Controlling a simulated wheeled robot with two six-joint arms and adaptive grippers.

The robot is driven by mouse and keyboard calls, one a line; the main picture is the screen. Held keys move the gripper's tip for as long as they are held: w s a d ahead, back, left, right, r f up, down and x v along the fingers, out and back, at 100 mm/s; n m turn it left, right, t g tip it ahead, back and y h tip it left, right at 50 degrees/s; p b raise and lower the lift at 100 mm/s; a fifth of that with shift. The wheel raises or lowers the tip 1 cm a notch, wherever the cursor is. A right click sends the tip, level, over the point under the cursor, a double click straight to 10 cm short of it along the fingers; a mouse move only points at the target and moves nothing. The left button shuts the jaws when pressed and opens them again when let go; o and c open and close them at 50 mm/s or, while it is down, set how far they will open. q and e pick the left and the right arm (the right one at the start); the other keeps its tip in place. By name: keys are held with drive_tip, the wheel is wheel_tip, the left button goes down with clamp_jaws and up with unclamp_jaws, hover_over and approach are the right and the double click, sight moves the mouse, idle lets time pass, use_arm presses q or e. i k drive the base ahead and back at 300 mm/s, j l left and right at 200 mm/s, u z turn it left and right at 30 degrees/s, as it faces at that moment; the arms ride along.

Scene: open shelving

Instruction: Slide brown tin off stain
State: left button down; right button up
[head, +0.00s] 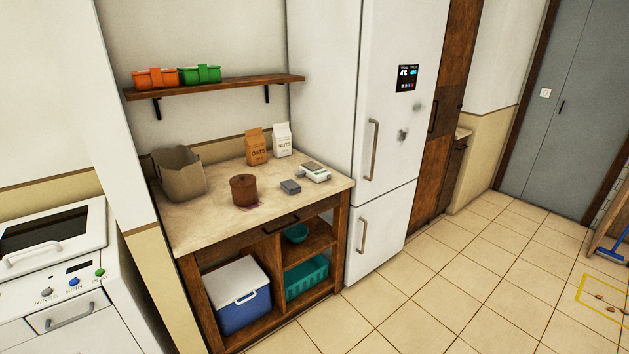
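The brown tin (243,190) stands upright on the beige counter top (215,226) of the open shelving unit. A purplish stain (238,220) shows on the counter at the tin's front side and partly under it. The tin hides the rest of the stain. Neither of my grippers shows in the head view.
A wall shelf (225,86) hangs above.

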sight(246, 198)
drive_tip(key=i+l+z, duration=0.25)
drive_tip(key=i+z, duration=0.55)
drive_tip(key=i, duration=0.2)
drive_tip(key=i+l+u, duration=0.25)
drive_tip(key=u, duration=0.2)
drive_tip(key=i+l+u, duration=0.6)
drive_tip(key=l+u, duration=0.25)
drive_tip(key=i+l+u, duration=0.15)
drive_tip(key=l+u, duration=0.3)
